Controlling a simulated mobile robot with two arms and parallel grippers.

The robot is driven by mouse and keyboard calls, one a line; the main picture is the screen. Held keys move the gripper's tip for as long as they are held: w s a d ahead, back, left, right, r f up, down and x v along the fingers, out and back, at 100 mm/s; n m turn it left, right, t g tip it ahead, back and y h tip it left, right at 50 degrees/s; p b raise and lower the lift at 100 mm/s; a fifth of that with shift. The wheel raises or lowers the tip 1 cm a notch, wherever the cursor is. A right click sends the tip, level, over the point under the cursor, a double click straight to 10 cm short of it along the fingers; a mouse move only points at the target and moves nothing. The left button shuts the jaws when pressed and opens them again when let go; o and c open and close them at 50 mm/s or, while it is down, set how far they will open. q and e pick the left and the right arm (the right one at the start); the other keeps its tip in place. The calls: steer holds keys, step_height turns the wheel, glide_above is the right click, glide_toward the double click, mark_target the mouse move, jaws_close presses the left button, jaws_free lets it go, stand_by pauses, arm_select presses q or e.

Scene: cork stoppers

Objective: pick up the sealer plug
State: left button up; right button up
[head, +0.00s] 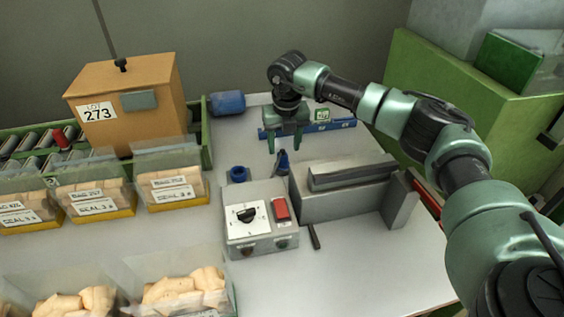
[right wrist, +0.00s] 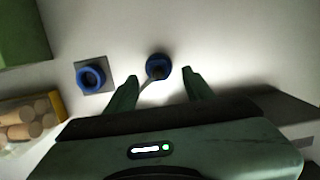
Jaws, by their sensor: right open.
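The sealer plug (head: 283,160) is a blue plug on the grey table, behind the grey control box. It shows in the right wrist view (right wrist: 157,62) as a round blue end with a dark cable running toward the gripper. My right gripper (head: 285,145) is green, points down above the plug and is open. In the right wrist view my right gripper (right wrist: 160,76) has one finger on each side of the plug's cable, with nothing held. A blue round socket (head: 239,174) on a grey square plate sits to the left; it also shows in the right wrist view (right wrist: 91,77).
The control box (head: 258,240) has a dial and a red switch. A long grey sealer (head: 340,200) stands to its right. Bags of corks (head: 175,185) stand at left before a box marked LOT 273 (head: 140,115). A blue rail (head: 335,124) lies behind the gripper.

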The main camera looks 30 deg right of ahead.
mark_target(282, 154)
steer(key=f, duration=0.3)
steer(key=w+f, duration=0.1)
steer(key=f, duration=0.1)
steer(key=shift+p, duration=0.4)
jaws_close()
steer(key=shift+r, duration=0.1)
